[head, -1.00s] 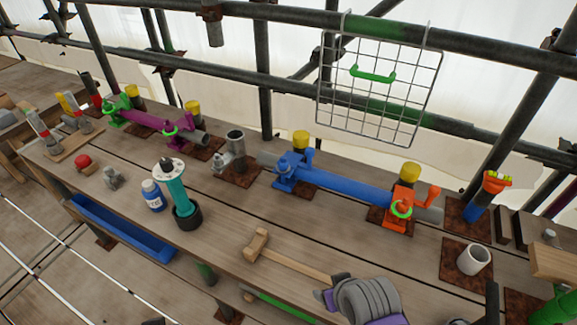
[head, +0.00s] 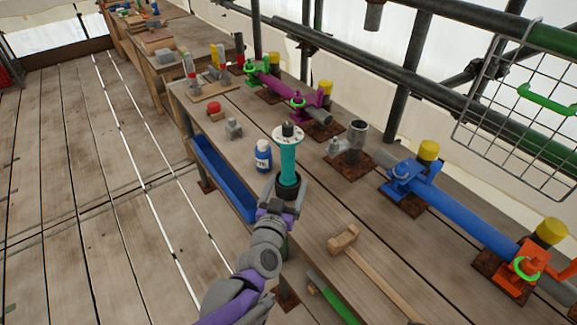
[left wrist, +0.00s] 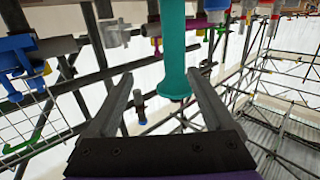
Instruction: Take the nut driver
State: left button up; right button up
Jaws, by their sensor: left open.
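In the left wrist view the teal shaft (left wrist: 173,50) lies between the spread fingers of my left gripper (left wrist: 160,90). The gripper is open; whether a finger touches the shaft I cannot tell. My right gripper is not in view.
A blue-and-white bottle (head: 263,156) stands close left of the teal tool. A mallet (head: 343,239) lies to the right. A grey pipe fitting (head: 350,143) and a blue clamped tube (head: 455,212) sit behind. A blue trough (head: 222,178) hangs along the bench's front edge.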

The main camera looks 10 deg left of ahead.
aim_at(287, 158)
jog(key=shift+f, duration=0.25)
pick_arm(q)
jog(key=w, duration=0.2)
jog(key=w+a+y, duration=0.1)
jog(key=w, duration=0.1)
jog(key=w+a+n+y, duration=0.1)
jog(key=w, duration=0.1)
jog(key=shift+w+f+t, duration=0.25)
jog(key=shift+t, duration=0.05)
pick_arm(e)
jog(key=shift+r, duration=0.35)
pick_arm(q)
jog(key=w, duration=0.1)
jog(key=w+p, duration=0.1)
jog(key=w, duration=0.3)
jog(key=shift+w+a+r+p, duration=0.2)
jog(key=shift+a+r+p, duration=0.1)
jog(key=shift+r+p, duration=0.05)
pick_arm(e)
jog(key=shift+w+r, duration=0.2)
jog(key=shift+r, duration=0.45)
pick_arm(q)
jog(key=shift+s, duration=0.15)
jog(key=shift+c, duration=0.6)
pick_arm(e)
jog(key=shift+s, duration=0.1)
pick_arm(q)
grip_shut()
